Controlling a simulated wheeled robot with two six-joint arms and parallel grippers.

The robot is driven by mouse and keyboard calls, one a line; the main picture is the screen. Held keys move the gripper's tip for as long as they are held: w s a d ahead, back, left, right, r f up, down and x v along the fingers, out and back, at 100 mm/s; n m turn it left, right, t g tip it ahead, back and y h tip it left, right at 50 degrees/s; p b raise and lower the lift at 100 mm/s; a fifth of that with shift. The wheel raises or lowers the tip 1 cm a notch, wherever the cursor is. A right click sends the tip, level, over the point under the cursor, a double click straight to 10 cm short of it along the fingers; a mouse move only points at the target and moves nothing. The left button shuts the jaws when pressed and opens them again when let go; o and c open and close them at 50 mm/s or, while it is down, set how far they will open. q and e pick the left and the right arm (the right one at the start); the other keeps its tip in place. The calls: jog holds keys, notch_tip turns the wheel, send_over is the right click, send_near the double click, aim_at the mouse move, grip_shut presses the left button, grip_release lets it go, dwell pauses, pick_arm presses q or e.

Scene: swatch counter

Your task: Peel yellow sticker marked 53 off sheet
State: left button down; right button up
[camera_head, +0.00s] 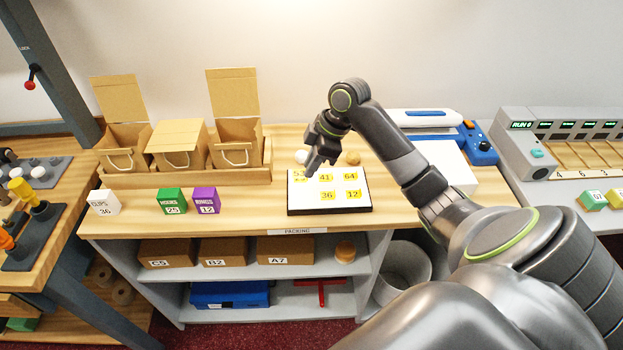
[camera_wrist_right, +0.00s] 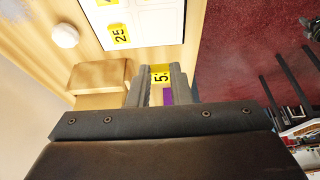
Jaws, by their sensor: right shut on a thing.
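The sticker sheet (camera_head: 308,206) is a white board with a dark edge, lying on the wooden counter. Yellow stickers marked 41, 64, 36 and 12 show on it. My right gripper (camera_head: 309,172) is over the sheet's upper left corner. It is shut on the yellow sticker marked 53 (camera_head: 298,174), whose number is partly hidden in the head view. In the right wrist view this sticker (camera_wrist_right: 160,73) is between the fingertips, with a 5 readable, and it appears clear of the sheet (camera_wrist_right: 160,22). My left gripper is not in view.
A white box (camera_head: 105,202), a green box (camera_head: 171,201) and a purple box (camera_head: 206,200) stand left of the sheet. Cardboard boxes (camera_head: 178,146) stand behind them in a wooden tray. A white block (camera_head: 447,165) is to the right.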

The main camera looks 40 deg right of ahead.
notch_tip(320, 180, up, 6)
jog(key=p, duration=0.4)
jog(key=shift+f+p, duration=0.25)
jog(key=shift+p, duration=0.05)
